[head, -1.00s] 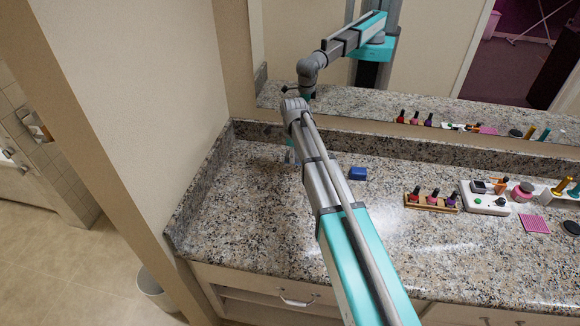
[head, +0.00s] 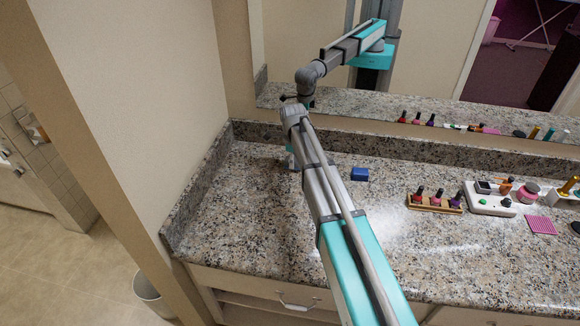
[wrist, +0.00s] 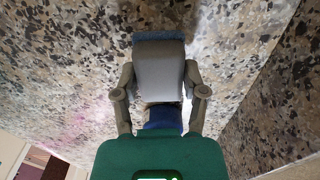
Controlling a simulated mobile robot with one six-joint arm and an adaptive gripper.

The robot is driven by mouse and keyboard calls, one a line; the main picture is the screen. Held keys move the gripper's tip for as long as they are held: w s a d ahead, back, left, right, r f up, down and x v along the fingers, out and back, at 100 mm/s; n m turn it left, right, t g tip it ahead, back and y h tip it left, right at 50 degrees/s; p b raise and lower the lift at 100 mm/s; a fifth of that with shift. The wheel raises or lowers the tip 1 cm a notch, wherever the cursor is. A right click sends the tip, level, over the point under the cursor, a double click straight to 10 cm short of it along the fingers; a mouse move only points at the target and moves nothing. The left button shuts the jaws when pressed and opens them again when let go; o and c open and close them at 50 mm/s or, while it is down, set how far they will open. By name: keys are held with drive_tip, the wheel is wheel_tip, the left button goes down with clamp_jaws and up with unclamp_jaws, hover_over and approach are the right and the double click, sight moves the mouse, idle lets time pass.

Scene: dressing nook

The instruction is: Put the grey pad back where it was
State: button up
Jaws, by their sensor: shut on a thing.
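In the wrist view my gripper (wrist: 160,98) has a finger on each side of a grey pad (wrist: 158,80) and is shut on it. The pad has a bluish far edge. A dark blue patch shows between the pad and my green palm; I cannot tell if it is part of the pad. Speckled granite lies behind the pad; I cannot tell if they touch. In the head view my gripper (head: 292,160) is low over the left part of the counter, mostly hidden by my arm, and the pad cannot be made out.
A blue block (head: 360,174) lies on the granite counter (head: 240,220) right of my gripper. Further right are a wooden rack of polish bottles (head: 434,203), a white tray (head: 488,204) and a pink pad (head: 540,226). A wall and mirror bound the counter. Its left part is clear.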

drive_tip(key=shift+f, duration=0.55)
drive_tip(key=shift+f+b, duration=0.15)
drive_tip(key=shift+b, duration=0.25)
drive_tip(key=o, duration=1)
wheel_tip(320, 180, up, 12)
drive_tip(key=p, duration=1.2)
